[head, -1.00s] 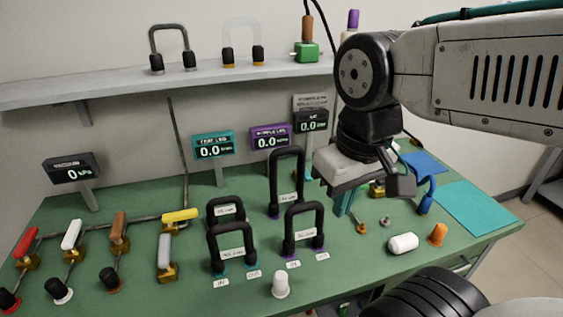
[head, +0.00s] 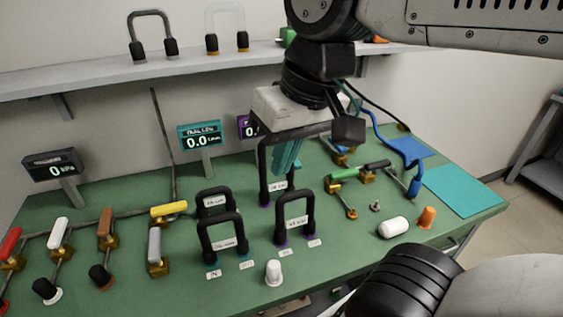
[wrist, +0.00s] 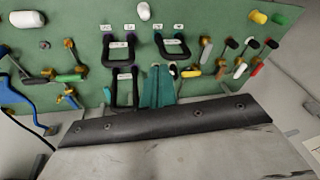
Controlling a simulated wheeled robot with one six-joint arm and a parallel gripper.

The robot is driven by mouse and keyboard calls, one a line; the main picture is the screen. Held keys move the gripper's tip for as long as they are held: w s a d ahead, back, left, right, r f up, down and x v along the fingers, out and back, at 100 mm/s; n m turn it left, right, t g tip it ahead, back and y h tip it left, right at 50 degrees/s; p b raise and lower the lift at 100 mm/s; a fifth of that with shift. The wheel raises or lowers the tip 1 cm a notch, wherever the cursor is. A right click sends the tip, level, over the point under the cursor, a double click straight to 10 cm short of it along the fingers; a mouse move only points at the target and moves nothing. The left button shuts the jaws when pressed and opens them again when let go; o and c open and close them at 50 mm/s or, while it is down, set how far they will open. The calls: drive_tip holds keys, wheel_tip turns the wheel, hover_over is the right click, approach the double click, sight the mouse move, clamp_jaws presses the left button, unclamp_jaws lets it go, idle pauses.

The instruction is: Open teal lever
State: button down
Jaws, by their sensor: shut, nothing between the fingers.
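My gripper (head: 287,158) has teal fingers, shut and empty, pointing down in front of the tall black tube loop (head: 264,172). In the wrist view the fingers (wrist: 157,88) stand between black loops over the green bench. I cannot pick out a clearly teal lever. A green lever (head: 344,174) sits on brass fittings to the right of the gripper, apart from it; it also shows in the wrist view (wrist: 70,78). A teal-framed display (head: 199,137) reads 0.0.
Yellow (head: 169,208), grey (head: 154,246), brown (head: 105,223), white (head: 58,233) and red (head: 10,241) levers line the left. A shelf (head: 90,80) runs behind.

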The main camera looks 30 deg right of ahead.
drive_tip(key=w+d+f+n+g+h, duration=0.2)
drive_tip(key=w+f+n+h, duration=0.15)
drive_tip(key=w, duration=0.65)
drive_tip(key=w+d+f+n+g+h, duration=0.1)
drive_tip(key=w+d+f+n+h, duration=0.25)
drive_tip(key=w, duration=0.65)
drive_tip(key=w+d+f+n+h, duration=0.1)
drive_tip(key=w+f+n, duration=0.3)
drive_tip(key=w+f, duration=0.2)
drive_tip(key=w+d+f+n+g+h, duration=0.1)
drive_tip(key=w+d+f+n+h, duration=0.1)
drive_tip(key=w+f, duration=0.5)
drive_tip(key=shift+w+d+f+n+h, duration=0.3)
drive_tip(key=shift+f+n, duration=0.2)
drive_tip(key=shift+n, duration=0.4)
drive_tip(key=x, duration=0.9)
drive_tip(key=shift+s+d+f, duration=0.2)
drive_tip(key=shift+s, duration=0.05)
drive_tip(key=d, duration=0.2)
drive_tip(key=shift+s+d+f, duration=0.1)
drive_tip(key=shift+s+d, duration=0.35)
drive_tip(key=shift+d, duration=0.65)
